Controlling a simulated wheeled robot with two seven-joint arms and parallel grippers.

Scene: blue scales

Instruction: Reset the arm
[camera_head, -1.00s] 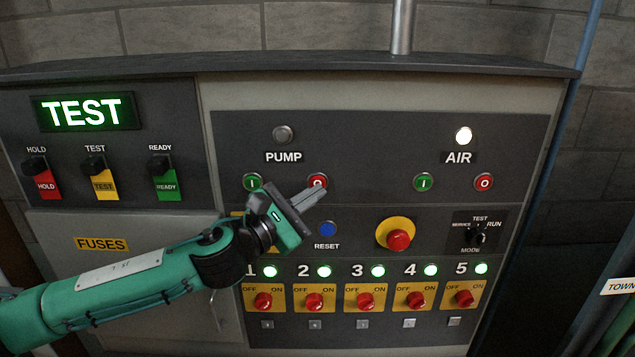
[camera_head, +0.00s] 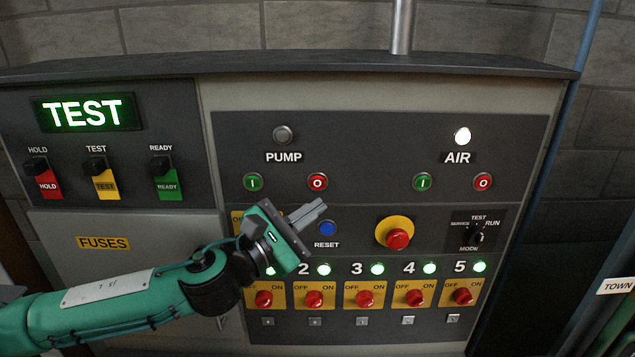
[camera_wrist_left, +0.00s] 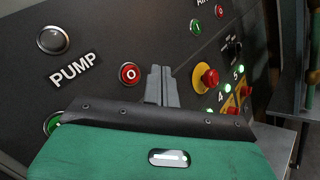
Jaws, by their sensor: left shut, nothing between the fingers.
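My left arm is green and comes in from the left in the head view. Its gripper (camera_head: 313,212) is shut and empty, with its grey fingers pressed together. The fingertips appear just above the blue RESET button (camera_head: 327,229) and below the red PUMP button (camera_head: 317,182). I cannot tell whether they touch the panel. In the left wrist view the shut fingers (camera_wrist_left: 161,86) point at the panel, right of the red PUMP button (camera_wrist_left: 130,73). The RESET button is hidden there. My right gripper is in neither view.
The control panel (camera_head: 380,140) fills the front. A red emergency knob (camera_head: 398,239) on a yellow ring sticks out to the right. Several red rotary switches (camera_head: 314,298) run along the bottom. The lit TEST sign (camera_head: 84,112) and the FUSES door (camera_head: 150,270) are at left.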

